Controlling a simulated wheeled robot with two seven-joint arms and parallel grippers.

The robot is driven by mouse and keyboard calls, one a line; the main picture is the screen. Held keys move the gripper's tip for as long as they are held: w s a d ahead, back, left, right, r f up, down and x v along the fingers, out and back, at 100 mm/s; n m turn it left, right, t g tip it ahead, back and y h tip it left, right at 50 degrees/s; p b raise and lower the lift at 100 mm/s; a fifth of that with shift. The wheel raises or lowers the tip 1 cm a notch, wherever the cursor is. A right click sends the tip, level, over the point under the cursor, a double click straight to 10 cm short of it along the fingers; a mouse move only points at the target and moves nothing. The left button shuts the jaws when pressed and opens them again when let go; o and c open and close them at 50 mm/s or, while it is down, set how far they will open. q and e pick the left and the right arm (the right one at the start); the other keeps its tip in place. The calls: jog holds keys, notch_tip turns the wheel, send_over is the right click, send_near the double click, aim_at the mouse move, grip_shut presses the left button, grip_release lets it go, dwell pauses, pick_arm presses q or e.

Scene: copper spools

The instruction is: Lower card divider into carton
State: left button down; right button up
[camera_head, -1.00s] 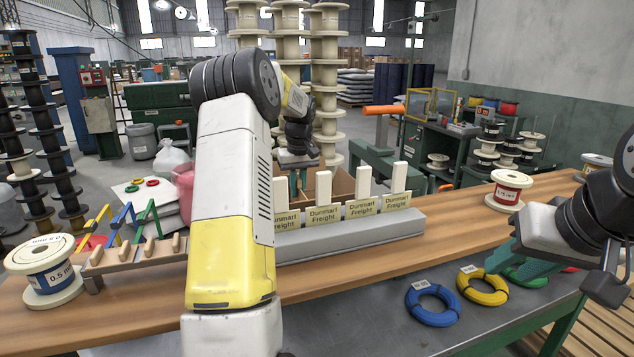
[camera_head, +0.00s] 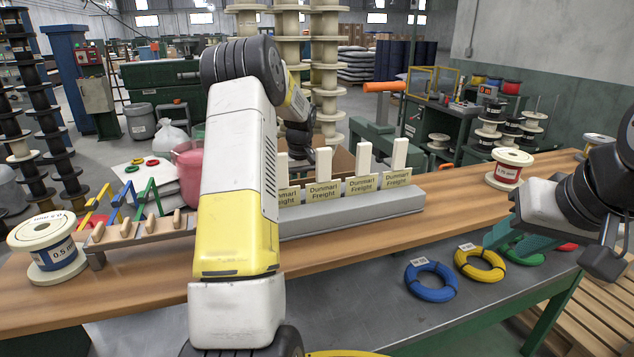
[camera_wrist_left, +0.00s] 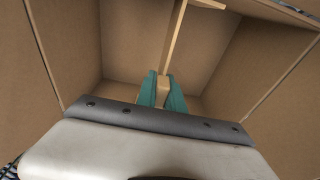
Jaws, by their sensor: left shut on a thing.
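The open brown carton (camera_head: 343,160) stands behind the grey rack, mostly hidden by it and by my left arm. The left wrist view shows the carton's inside walls (camera_wrist_left: 80,60). My left gripper (camera_wrist_left: 163,88), with teal fingers, is down among these walls. It is shut on the card divider (camera_wrist_left: 175,40), which shows as a thin tan edge running up from the fingers. The divider's lower end and the carton floor near it are hidden. In the head view the left fingers are hidden. My right gripper (camera_head: 507,240) is over the right front of the bench; its finger gap is unclear.
A grey rack (camera_head: 350,212) holds white posts and "Dunmart Freight" cards (camera_head: 361,185). Wire spools stand at left (camera_head: 48,245) and right (camera_head: 509,168). Blue (camera_head: 431,281) and yellow (camera_head: 480,265) coils lie near my right gripper. A wooden peg rack (camera_head: 140,235) sits at left.

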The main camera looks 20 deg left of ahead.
pick_arm(q)
jog(key=shift+f, duration=2)
jog(key=c, duration=1.4)
grip_release()
jog(key=shift+o, duration=0.2)
jog(key=r, duration=0.5)
jog(key=s+r, duration=0.1)
jog(key=r, duration=0.1)
jog(key=shift+d+r, duration=0.35)
